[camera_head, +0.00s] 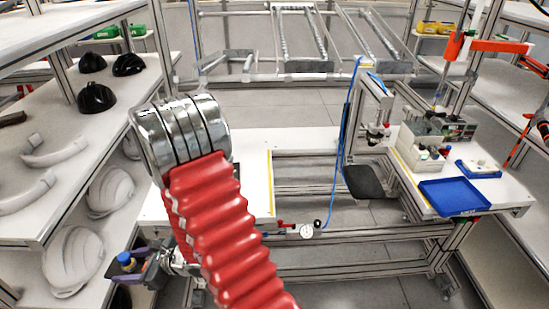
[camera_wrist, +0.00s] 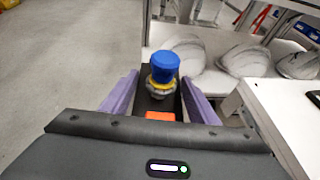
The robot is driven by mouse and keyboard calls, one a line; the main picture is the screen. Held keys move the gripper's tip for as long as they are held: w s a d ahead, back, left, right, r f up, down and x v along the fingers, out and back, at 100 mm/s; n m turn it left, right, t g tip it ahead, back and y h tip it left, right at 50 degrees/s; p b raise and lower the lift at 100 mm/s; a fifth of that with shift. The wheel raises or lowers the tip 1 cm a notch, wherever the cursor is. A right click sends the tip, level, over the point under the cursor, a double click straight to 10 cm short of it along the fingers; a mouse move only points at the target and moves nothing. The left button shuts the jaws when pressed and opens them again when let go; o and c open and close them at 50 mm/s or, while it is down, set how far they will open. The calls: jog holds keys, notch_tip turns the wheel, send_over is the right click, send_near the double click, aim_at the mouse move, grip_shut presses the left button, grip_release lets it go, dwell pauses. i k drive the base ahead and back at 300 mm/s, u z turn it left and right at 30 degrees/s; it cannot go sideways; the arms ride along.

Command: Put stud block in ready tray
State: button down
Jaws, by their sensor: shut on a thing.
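My gripper (camera_head: 132,263) is low at the left in the head view, beside the near shelf and the white bench. In the wrist view its two purple fingers (camera_wrist: 160,88) are shut on the stud block (camera_wrist: 163,68), a small piece with a blue top over a yellow ring and a dark lower part. The blue top also shows in the head view, where the stud block (camera_head: 126,259) is small. A flat, empty blue tray (camera_head: 455,196) lies on the right bench, far from my gripper. I take it as the ready tray. No label is readable.
A smaller blue tray (camera_head: 478,169) with pale items lies behind it, near grey bins (camera_head: 420,145). White helmet shells (camera_head: 72,258) fill the left lower shelf; black ones (camera_head: 96,97) sit above. A white bench (camera_head: 250,180) and an open frame lie between.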

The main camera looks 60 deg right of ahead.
aim_at(452, 197)
jog(key=k, duration=0.75)
jog(key=u, duration=0.65)
jog(key=i, duration=0.2)
jog(key=z, duration=3)
